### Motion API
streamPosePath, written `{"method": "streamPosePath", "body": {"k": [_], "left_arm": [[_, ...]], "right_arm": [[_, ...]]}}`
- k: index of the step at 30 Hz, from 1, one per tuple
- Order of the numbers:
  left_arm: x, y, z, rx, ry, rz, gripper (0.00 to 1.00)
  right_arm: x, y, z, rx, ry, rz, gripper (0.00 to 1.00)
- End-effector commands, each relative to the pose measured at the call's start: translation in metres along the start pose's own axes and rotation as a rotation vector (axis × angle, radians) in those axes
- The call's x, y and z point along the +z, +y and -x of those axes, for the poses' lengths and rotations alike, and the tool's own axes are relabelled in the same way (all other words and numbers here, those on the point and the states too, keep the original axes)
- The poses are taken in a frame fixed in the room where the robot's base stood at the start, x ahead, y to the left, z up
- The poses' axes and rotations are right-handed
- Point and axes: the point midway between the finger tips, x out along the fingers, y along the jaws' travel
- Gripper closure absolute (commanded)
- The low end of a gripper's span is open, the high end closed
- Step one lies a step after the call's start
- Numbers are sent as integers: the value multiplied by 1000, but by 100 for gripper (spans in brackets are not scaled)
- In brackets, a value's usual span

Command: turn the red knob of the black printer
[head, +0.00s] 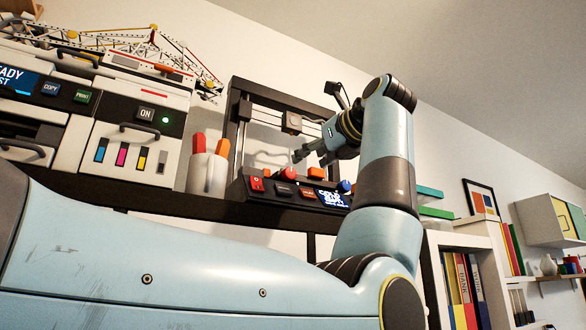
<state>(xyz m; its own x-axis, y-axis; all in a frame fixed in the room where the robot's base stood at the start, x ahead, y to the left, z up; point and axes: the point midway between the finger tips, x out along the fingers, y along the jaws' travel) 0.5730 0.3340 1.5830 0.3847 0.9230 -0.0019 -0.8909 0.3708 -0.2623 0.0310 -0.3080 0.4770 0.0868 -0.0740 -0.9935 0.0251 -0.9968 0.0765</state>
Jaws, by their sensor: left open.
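The black printer (238,130) is an open frame standing on a shelf, with a black control panel at its front. A blue knob (345,186) sits at the panel's right end. My right gripper is not in view.
A white cup (207,173) with red and orange items stands left of the printer. A white printer (138,142) is further left. Binders (463,290) stand at the lower right.

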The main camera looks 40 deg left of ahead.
Motion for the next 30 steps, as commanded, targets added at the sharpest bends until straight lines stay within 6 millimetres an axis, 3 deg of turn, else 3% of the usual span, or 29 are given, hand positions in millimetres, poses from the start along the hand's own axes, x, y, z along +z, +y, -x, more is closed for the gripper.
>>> {"method": "streamPosePath", "body": {"k": [6, 12, 25, 30], "left_arm": [[3, 1, -46, 6, -4, -4, 45], [2, 1, -76, 4, -4, -4, 45], [0, 1, -86, 1, -3, -3, 47], [0, 1, -86, 1, -3, -3, 69]], "right_arm": [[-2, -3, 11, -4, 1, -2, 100], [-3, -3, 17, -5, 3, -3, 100], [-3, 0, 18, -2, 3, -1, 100], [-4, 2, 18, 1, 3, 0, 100]]}}
